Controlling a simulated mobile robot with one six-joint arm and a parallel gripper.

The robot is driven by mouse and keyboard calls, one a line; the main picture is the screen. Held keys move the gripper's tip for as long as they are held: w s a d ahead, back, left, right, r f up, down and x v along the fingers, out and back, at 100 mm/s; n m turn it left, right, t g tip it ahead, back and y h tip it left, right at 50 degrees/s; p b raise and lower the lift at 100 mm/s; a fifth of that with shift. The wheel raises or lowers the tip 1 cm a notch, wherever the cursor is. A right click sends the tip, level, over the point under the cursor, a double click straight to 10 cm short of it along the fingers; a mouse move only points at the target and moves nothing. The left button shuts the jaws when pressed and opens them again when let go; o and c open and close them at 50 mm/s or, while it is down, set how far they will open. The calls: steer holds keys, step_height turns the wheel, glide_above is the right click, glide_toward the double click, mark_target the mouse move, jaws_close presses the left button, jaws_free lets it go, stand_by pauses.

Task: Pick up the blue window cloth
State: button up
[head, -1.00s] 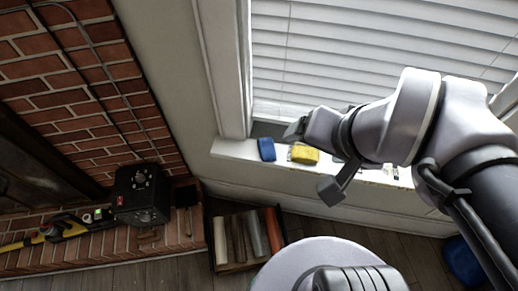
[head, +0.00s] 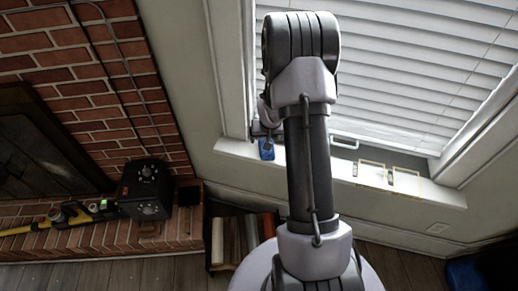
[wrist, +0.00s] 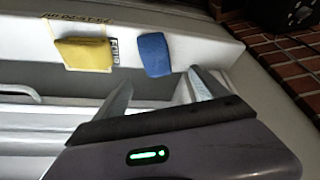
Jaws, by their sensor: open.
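The blue window cloth (head: 266,149) lies on the white window sill near its left end in the head view. In the wrist view the blue cloth (wrist: 155,55) lies just beyond my fingertips, in line with the gap between them. My gripper (wrist: 158,80) is open, with nothing between its fingers. In the head view only a bit of my gripper (head: 263,128) shows beside my arm, close to the cloth. A yellow cloth (wrist: 84,52) lies left of the blue one in the wrist view; my arm hides it in the head view.
The window blinds (head: 400,70) rise behind the sill (head: 440,193). Yellow-edged flat items (head: 372,174) lie on the sill's right part. A black box with knobs (head: 146,188) stands on the brick hearth. A crate of rolls (head: 235,235) stands on the floor below the sill.

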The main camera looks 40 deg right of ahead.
steer(key=b+x, duration=0.1)
steer(key=x, duration=0.3)
steer(key=shift+f, duration=0.3)
steer(key=b+x, duration=0.2)
steer(key=x, duration=0.1)
steer(key=b+x, duration=0.1)
steer(key=x, duration=0.1)
steer(key=shift+s+d+f, duration=0.15)
steer(key=shift+s+f, duration=0.05)
steer(key=shift+s, duration=0.15)
steer(key=shift+r, duration=0.1)
